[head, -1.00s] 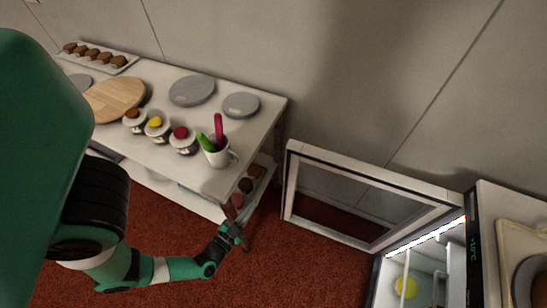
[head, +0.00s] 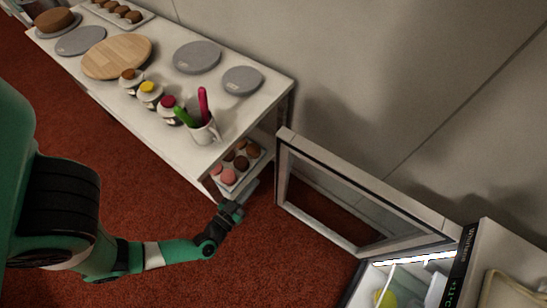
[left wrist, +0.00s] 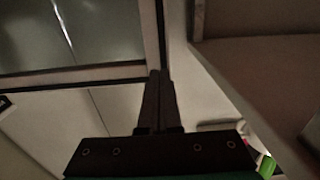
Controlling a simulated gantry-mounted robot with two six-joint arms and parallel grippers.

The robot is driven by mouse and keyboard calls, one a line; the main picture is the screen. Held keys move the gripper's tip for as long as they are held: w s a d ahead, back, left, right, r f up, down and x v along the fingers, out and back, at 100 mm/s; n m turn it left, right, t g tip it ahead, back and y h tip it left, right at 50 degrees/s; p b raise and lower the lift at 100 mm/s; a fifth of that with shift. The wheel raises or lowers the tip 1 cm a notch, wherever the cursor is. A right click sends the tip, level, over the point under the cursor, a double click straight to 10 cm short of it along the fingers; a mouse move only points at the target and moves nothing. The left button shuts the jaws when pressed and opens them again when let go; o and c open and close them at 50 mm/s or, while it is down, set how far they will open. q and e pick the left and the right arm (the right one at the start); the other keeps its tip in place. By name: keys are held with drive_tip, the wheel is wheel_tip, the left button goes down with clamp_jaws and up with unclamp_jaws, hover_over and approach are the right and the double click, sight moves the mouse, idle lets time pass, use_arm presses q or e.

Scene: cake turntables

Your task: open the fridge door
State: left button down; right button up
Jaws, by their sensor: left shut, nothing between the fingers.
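The fridge (head: 455,265) stands at the lower right in the head view, its inside lit, with a yellow item (head: 385,298) in it. Its glass-paned door (head: 365,185) is swung wide open toward the wall. My left gripper (head: 232,210) is shut and empty, to the left of the door and apart from it in the head view. In the left wrist view the shut fingers (left wrist: 160,95) point toward a framed panel edge (left wrist: 75,75), which looks like the door; contact cannot be told. My right gripper is not in view.
A white table (head: 250,110) holds grey discs, a wooden board (head: 117,56), cupcakes and a mug (head: 205,132) with colored tools. Its lower shelf holds a tray of pastries (head: 238,163) close to my left gripper. Red floor lies open between table and fridge.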

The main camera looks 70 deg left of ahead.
sight(279, 151)
use_arm(q)
drive_tip(key=b+x, duration=0.4)
drive_tip(key=x, duration=0.7)
drive_tip(key=shift+w+a+f+b, duration=0.15)
drive_tip(key=shift+w+a+b, duration=0.05)
drive_tip(key=shift+a+b, duration=0.2)
drive_tip(key=shift+w+a, duration=0.25)
drive_tip(key=shift+w, duration=0.1)
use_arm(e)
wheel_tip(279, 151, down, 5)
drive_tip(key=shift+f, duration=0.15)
